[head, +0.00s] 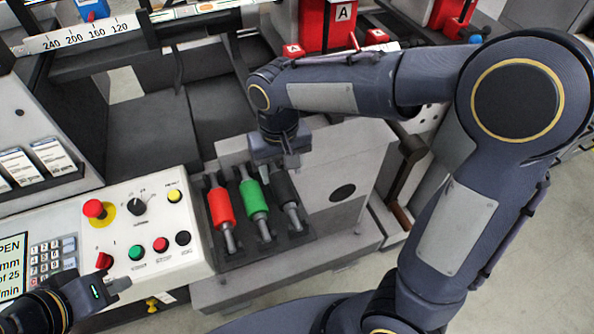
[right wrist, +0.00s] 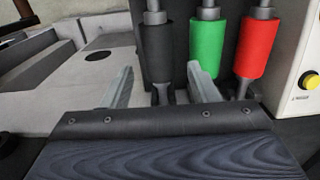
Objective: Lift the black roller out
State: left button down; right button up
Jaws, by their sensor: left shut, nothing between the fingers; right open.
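The black roller (head: 284,188) lies in a dark rack at the right end of a row, beside a green roller (head: 252,196) and a red roller (head: 220,206). My right gripper (head: 291,165) is over the far end of the black roller and partly hides it. In the right wrist view the black roller (right wrist: 158,52) shows between and beyond the two open fingers (right wrist: 162,85), with the green roller (right wrist: 207,52) close to one finger. Whether a finger touches anything cannot be told. My left gripper (head: 116,287) is shut and empty near the control panel, at the lower left.
The control panel (head: 150,235) with coloured buttons and a red knob stands left of the rack (head: 262,258). A light machine block (head: 335,170) with a dark oval hole is right of it. Red containers (head: 325,25) stand at the back.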

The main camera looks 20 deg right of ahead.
aim_at(283, 185)
jog(key=f, duration=0.7)
jog(key=shift+w+f, duration=0.25)
jog(key=shift+f, duration=0.15)
jog(key=c, duration=1)
